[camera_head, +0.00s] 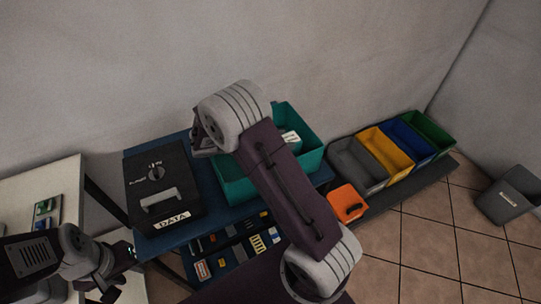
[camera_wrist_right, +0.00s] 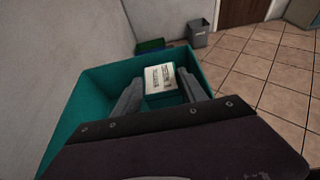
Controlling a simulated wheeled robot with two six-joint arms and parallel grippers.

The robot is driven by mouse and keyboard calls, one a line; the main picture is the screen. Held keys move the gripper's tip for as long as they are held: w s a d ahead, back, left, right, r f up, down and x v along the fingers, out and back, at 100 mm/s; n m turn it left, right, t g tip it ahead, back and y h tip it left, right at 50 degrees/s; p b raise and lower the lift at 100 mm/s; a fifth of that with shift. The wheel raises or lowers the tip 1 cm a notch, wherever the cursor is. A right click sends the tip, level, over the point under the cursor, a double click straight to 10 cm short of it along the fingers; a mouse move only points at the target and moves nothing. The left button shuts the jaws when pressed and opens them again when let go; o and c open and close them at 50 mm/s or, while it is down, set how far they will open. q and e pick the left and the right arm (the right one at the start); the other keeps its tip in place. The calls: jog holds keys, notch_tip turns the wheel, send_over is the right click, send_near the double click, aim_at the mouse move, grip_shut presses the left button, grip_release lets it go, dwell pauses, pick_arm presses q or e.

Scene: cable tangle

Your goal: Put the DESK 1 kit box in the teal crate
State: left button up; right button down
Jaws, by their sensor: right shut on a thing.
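The teal crate (camera_head: 232,187) stands on the blue table; in the right wrist view its wall (camera_wrist_right: 75,110) surrounds my gripper. A small box with a white printed label (camera_wrist_right: 160,77) is between the fingers of my right gripper (camera_wrist_right: 161,92), which is shut on it. The label is too small to read. The box (camera_head: 290,137) also shows at the crate's far side in the head view. It is within the crate's outline; whether it touches the floor is unclear. My right arm hides the gripper in the head view. My left gripper (camera_head: 112,283) is low at left, its jaws unclear.
A black DATA case (camera_head: 160,190) sits left of the crate on the blue table (camera_head: 215,214). Grey (camera_head: 356,165), yellow (camera_head: 386,153), blue (camera_head: 408,141) and green (camera_head: 430,133) bins and an orange container (camera_head: 347,203) stand right. Small items fill a lower shelf.

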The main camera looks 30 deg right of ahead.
notch_tip(320, 180, down, 2)
jog(key=shift+w+f, duration=0.2)
jog(key=shift+f, duration=0.2)
jog(key=f, duration=0.3)
jog(key=shift+s+f+b, duration=0.2)
jog(key=shift+b, duration=0.2)
jog(key=shift+w+f, duration=0.1)
jog(key=shift+w, duration=0.05)
jog(key=shift+f, duration=0.1)
jog(key=c, duration=0.6)
grip_release()
jog(key=shift+c, duration=0.2)
